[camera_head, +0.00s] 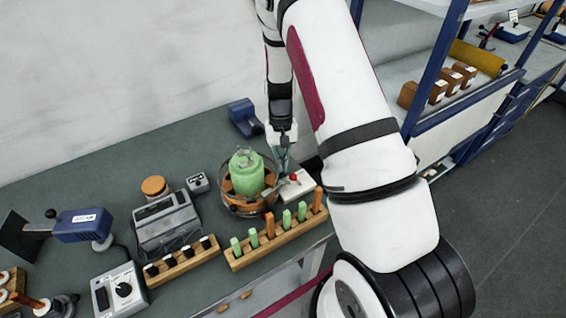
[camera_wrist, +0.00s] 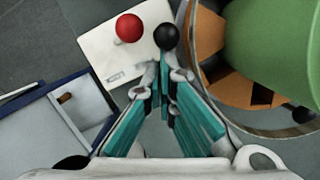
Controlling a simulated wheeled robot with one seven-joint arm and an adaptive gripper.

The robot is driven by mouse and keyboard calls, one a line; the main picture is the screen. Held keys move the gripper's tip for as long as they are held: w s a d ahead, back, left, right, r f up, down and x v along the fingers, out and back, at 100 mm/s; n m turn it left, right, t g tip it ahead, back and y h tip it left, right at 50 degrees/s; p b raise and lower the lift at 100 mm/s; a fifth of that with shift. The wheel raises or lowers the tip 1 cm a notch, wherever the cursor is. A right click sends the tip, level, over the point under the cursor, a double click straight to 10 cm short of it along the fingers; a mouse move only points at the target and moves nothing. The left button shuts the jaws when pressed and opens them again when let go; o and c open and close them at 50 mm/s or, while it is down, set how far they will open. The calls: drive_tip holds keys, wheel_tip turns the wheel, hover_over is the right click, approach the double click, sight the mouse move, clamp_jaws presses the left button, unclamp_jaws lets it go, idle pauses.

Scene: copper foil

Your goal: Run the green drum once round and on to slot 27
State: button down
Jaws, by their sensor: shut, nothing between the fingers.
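The green drum (camera_head: 246,172) stands upright on an orange base (camera_head: 243,203) inside a round clear-walled housing, near the middle of the bench. The drum also fills the right edge of the wrist view (camera_wrist: 285,45). Beside it sits a white box (camera_head: 298,186) with a red button (camera_head: 293,177); the box shows in the wrist view (camera_wrist: 105,50), with a black ball knob (camera_wrist: 166,37) at its right edge. My gripper (camera_head: 282,160) points down next to the drum. In the wrist view its teal fingers (camera_wrist: 163,80) are together, close to the black knob, with nothing held. Slot numbers are not readable.
A wooden rack (camera_head: 278,240) with green and orange pegs stands in front of the drum. A grey device (camera_head: 165,222) and a smaller rack with black-and-white pieces (camera_head: 184,260) lie left. A blue tool (camera_head: 244,117) is behind. Shelves stand at the right.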

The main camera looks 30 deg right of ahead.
drive_tip(key=shift+s+m, duration=0.8)
drive_tip(key=shift+w, duration=0.1)
drive_tip(key=shift+r, duration=0.1)
